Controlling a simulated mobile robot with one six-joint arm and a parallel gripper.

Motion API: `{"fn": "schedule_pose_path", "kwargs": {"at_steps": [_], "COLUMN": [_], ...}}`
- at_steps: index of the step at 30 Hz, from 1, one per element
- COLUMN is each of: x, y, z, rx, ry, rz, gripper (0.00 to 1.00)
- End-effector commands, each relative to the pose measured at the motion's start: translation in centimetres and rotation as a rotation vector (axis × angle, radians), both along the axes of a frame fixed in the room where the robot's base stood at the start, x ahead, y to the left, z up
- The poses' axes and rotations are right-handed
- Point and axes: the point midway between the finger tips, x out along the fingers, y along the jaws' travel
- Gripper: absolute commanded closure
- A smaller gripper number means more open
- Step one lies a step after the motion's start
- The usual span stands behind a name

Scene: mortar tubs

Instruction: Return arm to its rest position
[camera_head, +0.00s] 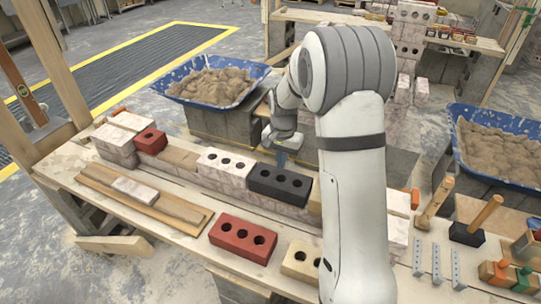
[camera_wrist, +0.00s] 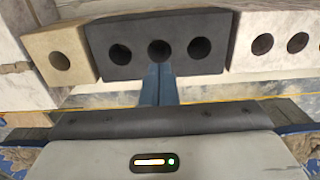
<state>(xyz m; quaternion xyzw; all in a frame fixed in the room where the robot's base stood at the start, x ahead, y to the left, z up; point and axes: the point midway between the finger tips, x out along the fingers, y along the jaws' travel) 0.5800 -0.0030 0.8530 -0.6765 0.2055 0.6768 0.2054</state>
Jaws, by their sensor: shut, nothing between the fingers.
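My white arm reaches over the workbench (camera_head: 160,222) in the head view, hiding part of the bench and the row of bricks. My gripper (camera_head: 282,160) points down at the back edge of a black brick with holes (camera_head: 264,187). In the wrist view the narrow blue fingers (camera_wrist: 158,72) are together and empty, with their tips by the middle of the black brick (camera_wrist: 100,32). I cannot tell whether they touch it. The black brick sits in the row between a white holed brick (camera_wrist: 275,22) and a tan one (camera_wrist: 48,38).
Blue tubs of mortar stand behind (camera_head: 256,71) and at the right (camera_head: 458,112). A red brick (camera_head: 240,252) and a cream brick (camera_head: 288,268) lie nearer the front. Wooden-handled tools (camera_head: 490,210) stand at the right. A wooden post (camera_head: 55,60) rises at the left.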

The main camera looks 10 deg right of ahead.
Motion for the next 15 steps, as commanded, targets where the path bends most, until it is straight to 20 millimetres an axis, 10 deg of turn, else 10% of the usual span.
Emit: {"fn": "schedule_pose_path", "kwargs": {"at_steps": [8, 15], "x": [-1.3, -7.9], "y": [0.0, 0.1], "z": [2.1, 9.6], "rx": [-0.001, -0.007], "ry": [-0.015, -0.076], "rz": [0.031, 0.181], "gripper": [1.00, 1.00]}}
